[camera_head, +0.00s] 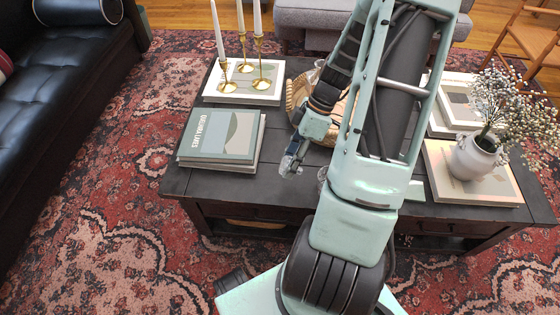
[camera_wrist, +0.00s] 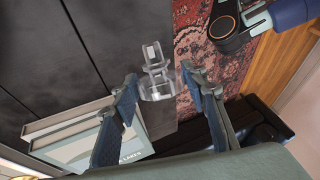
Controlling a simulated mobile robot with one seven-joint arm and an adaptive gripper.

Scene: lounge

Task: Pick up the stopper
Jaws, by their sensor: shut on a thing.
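The stopper (camera_wrist: 155,77) is a clear, glassy piece with a wide round end and a narrower blocky end. In the wrist view it sits between the two dark blue finger pads of my gripper (camera_wrist: 159,80), which is shut on it. In the head view my gripper (camera_head: 291,163) is over the front middle of the dark coffee table (camera_head: 255,190). The stopper is too small there to make out clearly. Whether it touches the tabletop is hard to tell.
Books (camera_head: 220,138) lie left of my gripper, with brass candlesticks (camera_head: 259,68) behind them. A wicker item (camera_head: 298,92) is partly hidden behind my arm. A white vase (camera_head: 475,157) with dried stems stands on a book at right. The table's front edge is close.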

